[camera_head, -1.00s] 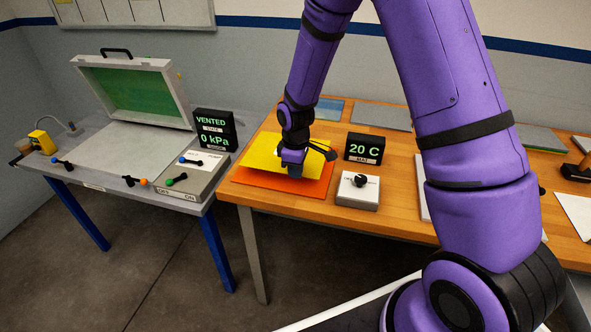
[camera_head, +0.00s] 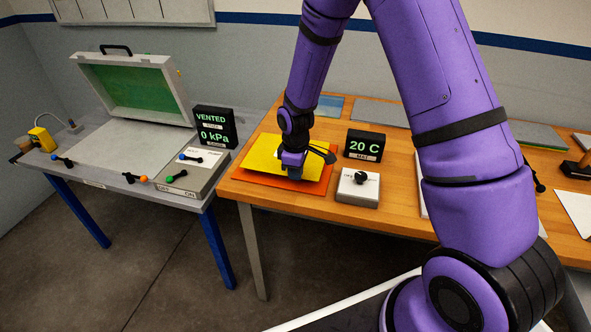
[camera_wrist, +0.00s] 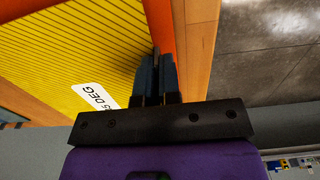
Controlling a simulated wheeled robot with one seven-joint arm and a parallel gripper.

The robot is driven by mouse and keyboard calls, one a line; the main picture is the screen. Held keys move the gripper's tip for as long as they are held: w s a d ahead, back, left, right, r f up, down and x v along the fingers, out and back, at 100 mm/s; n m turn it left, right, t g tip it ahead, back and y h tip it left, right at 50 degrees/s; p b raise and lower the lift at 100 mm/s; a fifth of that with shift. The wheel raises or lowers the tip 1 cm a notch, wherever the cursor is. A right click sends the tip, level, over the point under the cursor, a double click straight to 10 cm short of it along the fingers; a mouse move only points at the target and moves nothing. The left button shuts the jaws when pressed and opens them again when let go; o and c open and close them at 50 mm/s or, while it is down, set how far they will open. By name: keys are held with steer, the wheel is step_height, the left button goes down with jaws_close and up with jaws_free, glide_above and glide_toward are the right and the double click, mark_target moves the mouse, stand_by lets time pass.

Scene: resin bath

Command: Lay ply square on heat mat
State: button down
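The yellow ply square (camera_head: 261,157) lies over the orange heat mat (camera_head: 318,186), close to its surface. I cannot tell whether it fully touches. Orange shows along the mat's front and right edges. My gripper (camera_head: 290,174) is at the ply's front edge, low over the mat. In the wrist view the gripper's fingers (camera_wrist: 157,72) are close together, pinching the edge of the striped yellow ply (camera_wrist: 70,45), which has a white label ending in "5 DEG". The orange mat (camera_wrist: 160,20) shows beyond it. My gripper hides part of the ply's front edge.
A mat display (camera_head: 364,146) reading 20 C and a dial box (camera_head: 358,188) stand right of the mat. Left, a grey bench (camera_head: 120,150) bears an open lidded case (camera_head: 135,90), a VENTED display (camera_head: 215,127) and a switch box (camera_head: 190,172). The wooden table's front edge is near.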

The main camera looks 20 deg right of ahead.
steer(key=shift+f, duration=1.5)
steer(key=c, duration=1.2)
jaws_free()
steer(key=shift+c, duration=0.2)
steer(key=shift+r, duration=3.55)
steer(key=shift+r, duration=0.1)
